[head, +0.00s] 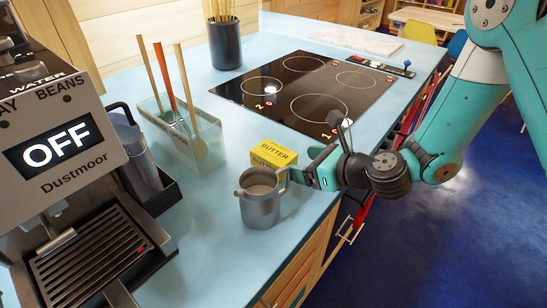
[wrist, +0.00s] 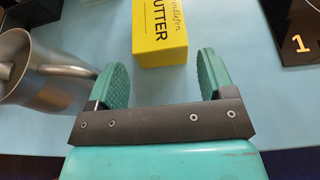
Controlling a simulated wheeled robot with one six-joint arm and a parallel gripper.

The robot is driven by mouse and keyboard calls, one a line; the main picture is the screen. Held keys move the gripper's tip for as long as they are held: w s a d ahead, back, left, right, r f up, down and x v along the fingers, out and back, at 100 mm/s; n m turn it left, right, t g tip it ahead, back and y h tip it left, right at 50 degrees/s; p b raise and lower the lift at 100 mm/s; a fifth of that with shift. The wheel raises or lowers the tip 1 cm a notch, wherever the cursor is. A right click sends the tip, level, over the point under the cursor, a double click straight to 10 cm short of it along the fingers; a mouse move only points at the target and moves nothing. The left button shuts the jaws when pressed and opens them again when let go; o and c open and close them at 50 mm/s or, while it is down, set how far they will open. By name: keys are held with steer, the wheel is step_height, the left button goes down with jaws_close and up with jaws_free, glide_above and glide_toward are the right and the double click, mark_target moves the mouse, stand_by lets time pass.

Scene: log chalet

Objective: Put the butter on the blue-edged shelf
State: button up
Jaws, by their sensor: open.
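The butter (head: 273,154) is a yellow box with black lettering on the light blue counter, just behind a grey metal pitcher. In the wrist view the butter (wrist: 160,38) lies ahead, lined up with the gap between the fingers. My gripper (head: 302,172) comes in from the right, close to the butter and the pitcher. In the wrist view my gripper (wrist: 163,78) is open, with nothing held between its green pads. I cannot make out a blue-edged shelf in either view.
The pitcher (head: 260,198) is close to my left finger; it also shows in the wrist view (wrist: 45,75). A black hob (head: 310,88) lies behind the butter. A clear utensil box (head: 190,145) and coffee machine (head: 60,150) stand left. Blue floor (head: 450,240) is open at right.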

mark_target(291, 161)
steer(key=shift+p+x, duration=1)
steer(key=shift+x, duration=2.4)
steer(key=shift+f, duration=0.15)
steer(key=c, duration=0.8)
